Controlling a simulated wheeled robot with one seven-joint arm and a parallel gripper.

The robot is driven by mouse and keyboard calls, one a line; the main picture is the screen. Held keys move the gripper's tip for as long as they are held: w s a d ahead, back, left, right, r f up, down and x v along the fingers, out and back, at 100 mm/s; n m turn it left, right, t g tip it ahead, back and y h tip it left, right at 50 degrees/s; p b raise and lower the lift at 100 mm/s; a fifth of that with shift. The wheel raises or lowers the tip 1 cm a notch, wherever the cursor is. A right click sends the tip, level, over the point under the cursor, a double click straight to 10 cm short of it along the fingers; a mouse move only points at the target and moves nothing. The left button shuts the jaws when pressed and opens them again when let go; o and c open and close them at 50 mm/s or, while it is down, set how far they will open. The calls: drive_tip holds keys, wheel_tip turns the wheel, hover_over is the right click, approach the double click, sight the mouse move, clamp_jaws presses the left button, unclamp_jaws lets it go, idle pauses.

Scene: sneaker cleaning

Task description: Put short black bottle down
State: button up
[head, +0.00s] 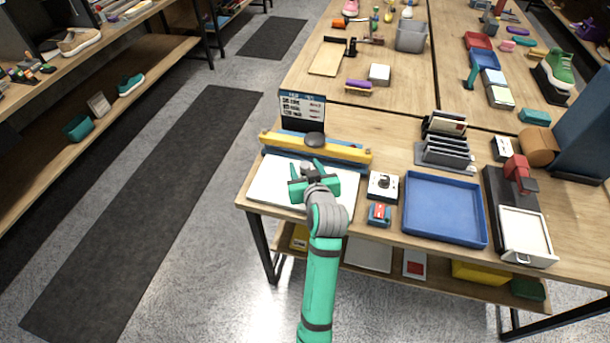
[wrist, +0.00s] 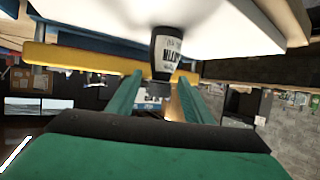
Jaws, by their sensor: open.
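The short black bottle (wrist: 165,52) with a white label shows in the wrist view, where the picture is upside down. Its base is against the white board (wrist: 225,25), and its narrow dark cap end points down in the picture. My gripper (wrist: 160,85) is open, with one green finger on each side of the cap end and visible gaps. In the head view my gripper (head: 314,180) is over the white board (head: 272,186) and hides part of it. A dark round shape (head: 314,139) shows just beyond it; I cannot tell whether this is the bottle.
A yellow and blue bar (head: 350,154) runs along the board's far edge, with a small sign (head: 303,108) behind. The table's front edge is close.

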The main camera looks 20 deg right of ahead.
drive_tip(key=shift+c, duration=0.7)
clamp_jaws()
